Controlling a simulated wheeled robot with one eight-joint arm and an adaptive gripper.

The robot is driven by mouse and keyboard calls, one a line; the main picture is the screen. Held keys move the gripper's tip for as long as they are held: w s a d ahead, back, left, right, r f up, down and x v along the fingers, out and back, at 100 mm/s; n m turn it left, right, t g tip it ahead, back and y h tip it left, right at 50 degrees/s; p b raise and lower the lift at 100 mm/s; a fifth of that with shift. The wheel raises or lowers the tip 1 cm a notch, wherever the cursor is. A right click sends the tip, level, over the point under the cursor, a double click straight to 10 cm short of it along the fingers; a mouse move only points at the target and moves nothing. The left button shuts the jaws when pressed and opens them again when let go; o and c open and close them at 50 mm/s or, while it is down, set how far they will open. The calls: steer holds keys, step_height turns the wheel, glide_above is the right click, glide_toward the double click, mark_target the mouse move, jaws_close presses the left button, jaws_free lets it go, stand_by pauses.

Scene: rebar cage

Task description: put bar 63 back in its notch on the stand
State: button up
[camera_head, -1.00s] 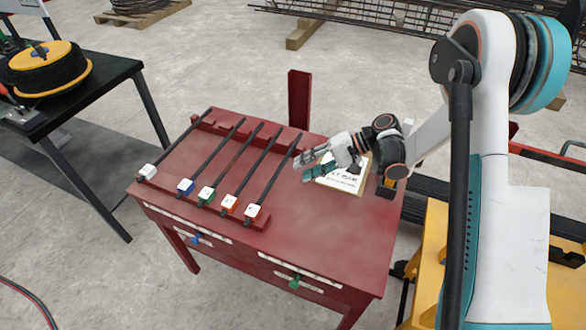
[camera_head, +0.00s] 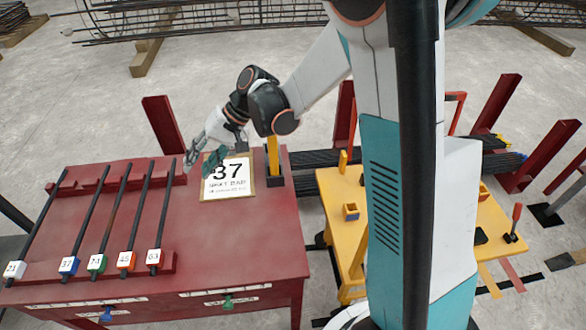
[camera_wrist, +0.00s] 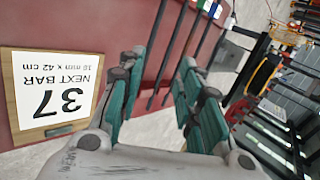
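Several dark bars with coloured number tags lie side by side on the red stand (camera_head: 235,240). The rightmost bar (camera_head: 164,205) has a white-faced tag that seems to read 63, though the digits are small. It lies across the rear and front rails, beside the orange-tagged bar (camera_head: 136,215). The leftmost bar (camera_head: 38,222), with a white tag, lies apart from the others with a wider gap. My gripper (camera_head: 203,160) is above the stand, right of the bars' far ends. In the wrist view my gripper (camera_wrist: 155,85) has its fingers apart with nothing between them.
A sign (camera_head: 228,180) reading 37, NEXT BAR, lies on the stand's right part. Red posts (camera_head: 163,125) rise behind.

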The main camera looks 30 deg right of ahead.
steer(key=s+d+r+n+t+h, duration=0.1)
steer(key=s+d+r+t+h, duration=0.2)
steer(key=s+d, duration=0.4)
steer(key=s+d+r+n+t+h, duration=0.1)
steer(key=s+d+r+t+h, duration=0.2)
steer(key=s, duration=1.1)
steer(key=shift+s+d+r+h, duration=0.25)
steer(key=shift+d+r+h, duration=1.05)
steer(key=shift+d+r, duration=1.05)
steer(key=shift+d+f, duration=0.15)
steer(key=shift+f, duration=0.1)
